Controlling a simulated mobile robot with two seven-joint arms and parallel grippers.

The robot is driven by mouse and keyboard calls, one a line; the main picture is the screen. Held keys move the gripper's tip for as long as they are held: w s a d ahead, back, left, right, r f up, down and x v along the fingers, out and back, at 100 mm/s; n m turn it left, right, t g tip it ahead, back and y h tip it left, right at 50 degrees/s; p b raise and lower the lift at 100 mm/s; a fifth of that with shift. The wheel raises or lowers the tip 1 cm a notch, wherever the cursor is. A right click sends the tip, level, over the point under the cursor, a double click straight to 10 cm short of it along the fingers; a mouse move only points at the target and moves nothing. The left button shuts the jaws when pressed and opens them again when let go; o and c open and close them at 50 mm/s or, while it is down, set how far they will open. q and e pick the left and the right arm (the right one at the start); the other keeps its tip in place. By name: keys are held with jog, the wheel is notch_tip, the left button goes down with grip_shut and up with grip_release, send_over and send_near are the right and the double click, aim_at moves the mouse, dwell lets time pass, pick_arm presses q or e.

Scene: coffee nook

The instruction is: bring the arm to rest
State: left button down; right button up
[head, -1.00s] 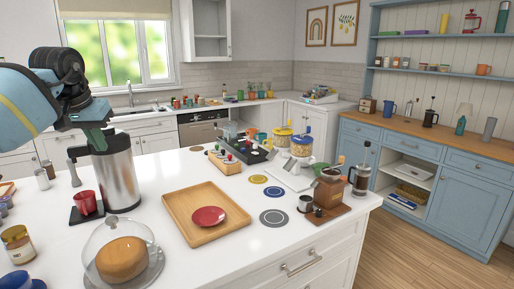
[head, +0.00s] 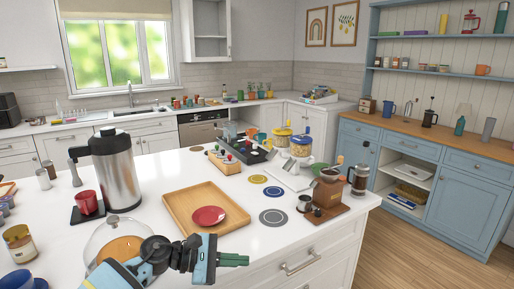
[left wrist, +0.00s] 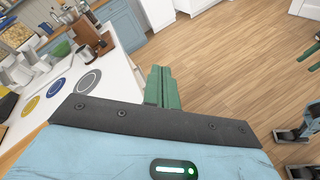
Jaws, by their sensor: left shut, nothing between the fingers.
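My left gripper (head: 233,260) is low at the front of the head view, over the front edge of the island counter. Its green fingers are shut with nothing between them and point right. In the left wrist view the closed fingers (left wrist: 162,87) show against the wooden floor. The arm covers part of the glass dome (head: 108,238) with the cake under it; I cannot tell whether they touch. My right gripper is not seen in the head view.
On the white counter stand a wooden tray (head: 179,207) with a red plate (head: 208,216), a steel thermal jug (head: 118,175), a red cup (head: 86,202) and a coffee grinder (head: 330,188). The wooden floor (head: 410,238) to the right is clear.

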pick_arm(q)
jog(key=s+d+f+n+t+h, duration=0.25)
jog(key=s+f+n+t, duration=0.3)
jog(key=n, duration=0.85)
jog(key=s+a+f+n+t+y, duration=0.1)
jog(key=s+a+f+n+y, duration=0.5)
jog(key=n, duration=0.6)
jog(key=s+a+f+n+t+y, duration=0.2)
jog(key=s+a+f+n+y, duration=0.1)
jog(key=s+f+n, duration=0.65)
jog(key=s+a+f+n+t+y, duration=0.1)
jog(key=s+a+f+n+y, duration=0.35)
jog(key=n, duration=0.85)
jog(key=s+a+f+n+g, duration=0.1)
jog(key=s+a+n+g, duration=0.1)
jog(key=s+n, duration=0.2)
jog(key=s+a+f+n+g+y, duration=0.1)
jog(key=s+n, duration=0.3)
jog(key=s, duration=0.6)
jog(key=shift+s+a+f+g+y, duration=0.25)
jog(key=shift+a+f+g, duration=0.2)
jog(key=shift+a+f, duration=0.3)
